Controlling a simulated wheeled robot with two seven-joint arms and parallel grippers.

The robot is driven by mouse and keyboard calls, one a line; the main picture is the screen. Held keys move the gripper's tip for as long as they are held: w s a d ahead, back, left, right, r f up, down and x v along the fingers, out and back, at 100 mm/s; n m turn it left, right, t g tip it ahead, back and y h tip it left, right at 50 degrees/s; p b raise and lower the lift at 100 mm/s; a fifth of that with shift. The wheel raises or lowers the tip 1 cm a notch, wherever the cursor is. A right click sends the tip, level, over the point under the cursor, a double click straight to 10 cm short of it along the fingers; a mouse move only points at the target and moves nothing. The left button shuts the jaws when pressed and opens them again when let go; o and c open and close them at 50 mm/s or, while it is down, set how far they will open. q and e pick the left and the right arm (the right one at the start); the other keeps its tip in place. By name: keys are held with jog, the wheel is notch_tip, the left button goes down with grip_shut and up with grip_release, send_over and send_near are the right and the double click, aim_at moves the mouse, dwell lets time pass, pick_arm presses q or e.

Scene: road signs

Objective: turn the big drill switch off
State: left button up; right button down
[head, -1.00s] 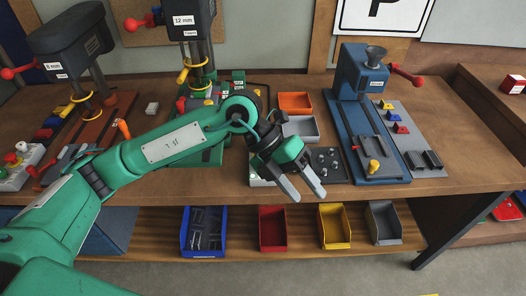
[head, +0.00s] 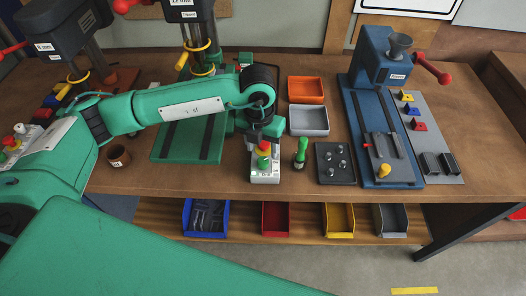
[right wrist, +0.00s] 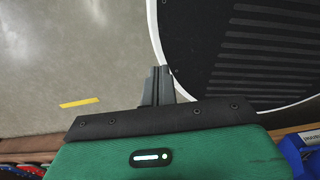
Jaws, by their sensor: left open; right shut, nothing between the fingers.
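The big drill (head: 196,32) with the 12 mm label stands at the back, cut off by the top edge in the head view, on a green base (head: 187,140). A pale switch box (head: 265,176) with a red knob (head: 264,145) and a green part below it sits right of that base. My left gripper (head: 262,134) is open and points down just over the box. Its fingers are mostly hidden, and I cannot tell whether they touch the knob. My right gripper (right wrist: 157,85) is shut and empty over the floor in the right wrist view.
A green-handled tool (head: 300,153) stands close right of the box, beside a black peg plate (head: 335,163). Orange (head: 306,90) and grey (head: 309,120) trays lie behind. A blue press (head: 372,130) stands right. A brown cup (head: 118,156) is left.

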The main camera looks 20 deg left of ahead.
aim_at(263, 160)
pick_arm(q)
notch_tip(263, 160, down, 4)
jog(key=shift+s+d+r+p, duration=0.1)
jog(key=shift+d+r+p, duration=0.1)
jog(key=shift+p, duration=0.2)
jog(key=shift+f, duration=0.45)
jog(key=c, duration=1)
jog(key=shift+o, duration=0.2)
pick_arm(e)
jog(key=shift+w+r, duration=0.6)
jog(key=shift+w, duration=0.25)
